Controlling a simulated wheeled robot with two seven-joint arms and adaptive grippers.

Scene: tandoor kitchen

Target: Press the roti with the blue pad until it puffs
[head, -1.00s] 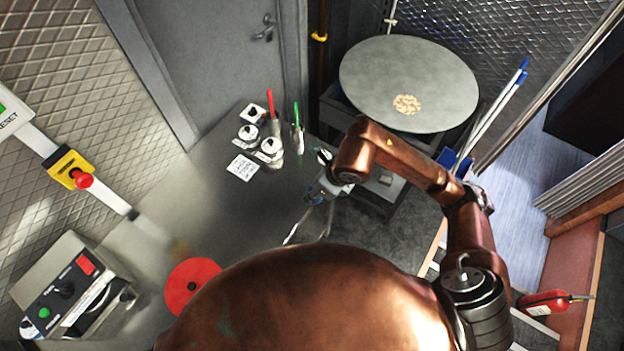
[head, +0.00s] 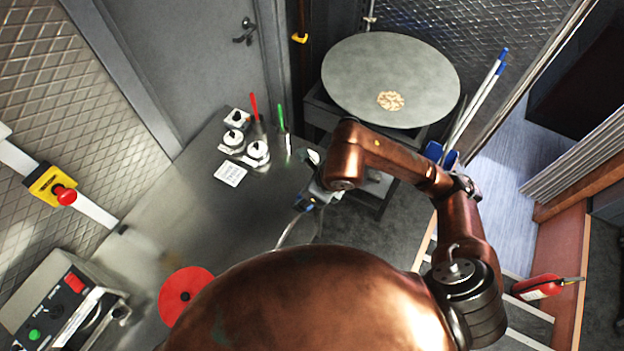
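The roti (head: 390,101), a small pale tan disc with brown mottling, lies near the front edge of a large round grey plate (head: 350,75). My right gripper (head: 298,234) hangs over the steel counter near its right edge, left of and below the round plate in the picture. Its fingers look parted and empty, though one is hard to make out. It is well away from the roti. Blue pieces (head: 434,151) show beside the plate's stand, behind my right arm; I cannot tell whether one is the blue pad. My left gripper is out of view.
The steel counter (head: 200,215) carries several white-and-black containers (head: 258,150), red (head: 254,106) and green (head: 281,117) handled tools, a white card (head: 230,174), a red disc (head: 184,293) and a control box (head: 60,300). Blue-ended poles (head: 485,85) stand right of the plate.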

